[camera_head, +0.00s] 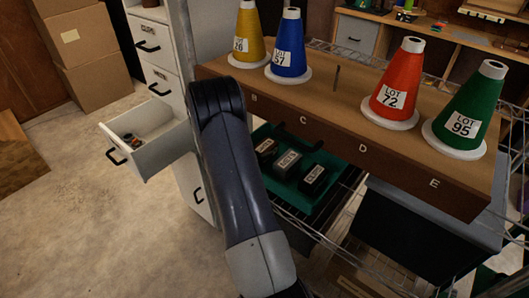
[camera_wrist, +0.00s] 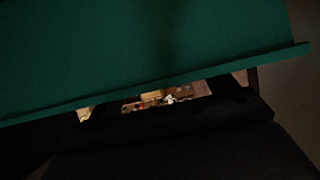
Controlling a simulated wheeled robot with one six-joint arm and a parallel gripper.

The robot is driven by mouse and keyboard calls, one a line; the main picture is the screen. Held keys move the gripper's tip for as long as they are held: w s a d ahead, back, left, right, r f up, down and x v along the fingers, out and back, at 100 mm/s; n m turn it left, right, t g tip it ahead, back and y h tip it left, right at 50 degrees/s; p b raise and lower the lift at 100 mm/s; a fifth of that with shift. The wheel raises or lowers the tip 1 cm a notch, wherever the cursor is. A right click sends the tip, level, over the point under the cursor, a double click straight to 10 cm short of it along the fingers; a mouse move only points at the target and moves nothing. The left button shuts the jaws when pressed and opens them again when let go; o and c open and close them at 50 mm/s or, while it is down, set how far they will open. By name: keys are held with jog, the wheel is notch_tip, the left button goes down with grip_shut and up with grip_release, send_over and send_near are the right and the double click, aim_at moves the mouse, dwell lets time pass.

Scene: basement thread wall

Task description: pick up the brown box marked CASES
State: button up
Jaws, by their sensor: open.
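Three small dark boxes sit in a row on a green tray (camera_head: 265,184) under the wooden shelf in the head view: a left one (camera_head: 265,146), a middle one (camera_head: 288,161) and a right one (camera_head: 313,175). Each has a pale label, too small to read surely, so I cannot tell which is marked CASES. My arm crosses in front of the tray's left side and hides my gripper there. In the wrist view, the dark shapes of my gripper (camera_wrist: 168,100) show below a green surface (camera_wrist: 150,50), apart and with no box between them.
Yellow (camera_head: 240,35), blue (camera_head: 289,45), red (camera_head: 397,85) and green (camera_head: 465,112) cones stand on the wooden shelf (camera_head: 350,125) over the tray. An open drawer (camera_head: 150,140) juts out at left. Cardboard boxes (camera_head: 85,50) stand behind. Floor at lower left is clear.

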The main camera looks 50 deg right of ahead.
aim_at(264, 146)
jog(key=x, duration=0.5)
jog(key=shift+w+d+f, duration=0.25)
jog(key=shift+d, duration=0.05)
jog(key=shift+c, duration=0.3)
jog(key=c, duration=1)
